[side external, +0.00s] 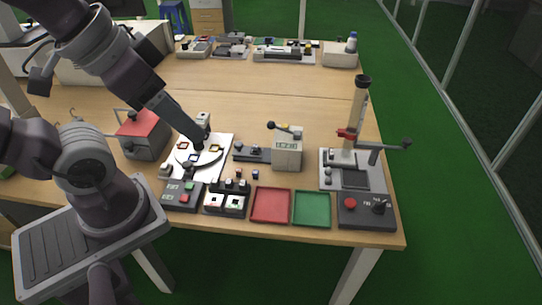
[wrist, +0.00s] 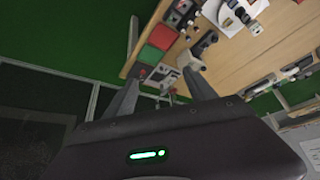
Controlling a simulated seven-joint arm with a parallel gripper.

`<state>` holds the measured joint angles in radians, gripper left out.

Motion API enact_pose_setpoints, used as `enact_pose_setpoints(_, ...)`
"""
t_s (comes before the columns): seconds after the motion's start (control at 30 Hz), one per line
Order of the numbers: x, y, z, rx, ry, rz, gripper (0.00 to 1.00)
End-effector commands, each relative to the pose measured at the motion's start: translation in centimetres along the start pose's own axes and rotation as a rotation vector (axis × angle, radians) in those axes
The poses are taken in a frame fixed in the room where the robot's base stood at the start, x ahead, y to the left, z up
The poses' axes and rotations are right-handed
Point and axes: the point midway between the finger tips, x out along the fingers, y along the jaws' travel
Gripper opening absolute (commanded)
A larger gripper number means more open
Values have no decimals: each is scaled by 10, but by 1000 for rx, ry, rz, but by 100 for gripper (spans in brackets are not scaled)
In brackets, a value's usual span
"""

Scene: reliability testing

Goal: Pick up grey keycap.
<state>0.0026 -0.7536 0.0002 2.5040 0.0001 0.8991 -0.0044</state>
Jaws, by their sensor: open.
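My gripper (wrist: 165,76) is open in the wrist view, its two grey fingers wide apart with nothing between them. It is well above the table. In the side view my forearm reaches in from the upper left, and its end overlaps the white turntable (side external: 183,158) in the picture. Several small blocks lie around there. A small light grey block (side external: 165,168) is at the left front of the turntable. I cannot tell which one is the grey keycap.
A red tray (side external: 271,205) and a green tray (side external: 312,208) lie near the front edge. A lever press (side external: 354,150) stands at the right, a grey box tester (side external: 287,150) in the middle, a red-topped box (side external: 144,135) at left. Behind is clear wood (side external: 270,95).

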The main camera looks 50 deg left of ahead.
Motion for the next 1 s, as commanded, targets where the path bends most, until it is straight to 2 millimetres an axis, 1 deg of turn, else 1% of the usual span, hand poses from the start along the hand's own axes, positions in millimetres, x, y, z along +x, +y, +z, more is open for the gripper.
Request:
enact_pose_setpoints(0.03,0,0,0,0,0,0,53)
enact_pose_setpoints(0.07,0,0,0,1,-1,0,47)
enact_pose_setpoints(0.1,0,0,0,1,-1,-1,43)
enact_pose_setpoints(0.13,0,0,-1,1,-1,-1,42)
enact_pose_setpoints(0.37,0,-1,-3,-13,-4,-2,42)
enact_pose_setpoints(0.43,4,-3,-17,-94,-26,-6,42)
enact_pose_setpoints(0.47,8,-5,-28,-159,-42,-10,42)
enact_pose_setpoints(0.53,24,-15,-61,-372,-90,-30,42)
enact_pose_setpoints(0.57,34,-21,-77,-485,-111,-43,42)
enact_pose_setpoints(0.6,51,-31,-98,-637,-138,-64,42)
enact_pose_setpoints(0.67,82,-50,-125,-864,-173,-104,42)
enact_pose_setpoints(0.7,106,-64,-140,-1014,-194,-135,42)
enact_pose_setpoints(0.77,146,-87,-156,-1240,-221,-190,42)
enact_pose_setpoints(0.8,176,-105,-162,-1388,-235,-232,42)
enact_pose_setpoints(0.87,222,-131,-165,-1606,-251,-300,42)
enact_pose_setpoints(0.9,252,-148,-162,-1741,-258,-347,42)
enact_pose_setpoints(0.97,293,-170,-153,-1922,-259,-416,42)
enact_pose_setpoints(1.0,315,-183,-145,-2021,-256,-456,42)
